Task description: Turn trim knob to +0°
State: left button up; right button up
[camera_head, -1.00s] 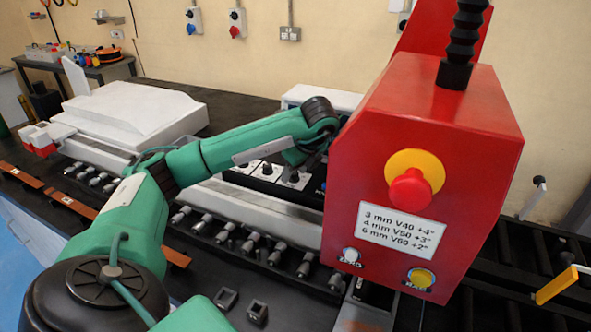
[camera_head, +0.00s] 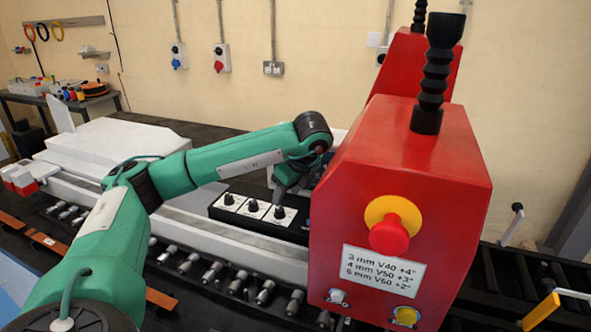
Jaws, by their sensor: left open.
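A black control panel (camera_head: 232,220) sits behind the roller row, left of the red machine head. It carries three dark knobs on white square plates: a left knob (camera_head: 229,199), a middle knob (camera_head: 253,205) and a right knob (camera_head: 279,212). Their markings are too small to read, so I cannot tell which is the trim knob or its angle. My left gripper (camera_head: 280,190) is open and points down just above the right knob. I cannot tell whether it touches that knob. My right gripper is out of view.
The red machine head (camera_head: 420,170) stands close on the right, with a red emergency button (camera_head: 389,234) and a label (camera_head: 382,270) reading 3 mm V40 +4°, 4 mm V50 +3°, 6 mm V60 +2°. A white housing (camera_head: 110,155) lies at left.

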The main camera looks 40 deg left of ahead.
pick_arm(q)
jog(key=p+v, duration=0.1)
jog(key=v, duration=0.6)
dwell(0.7)
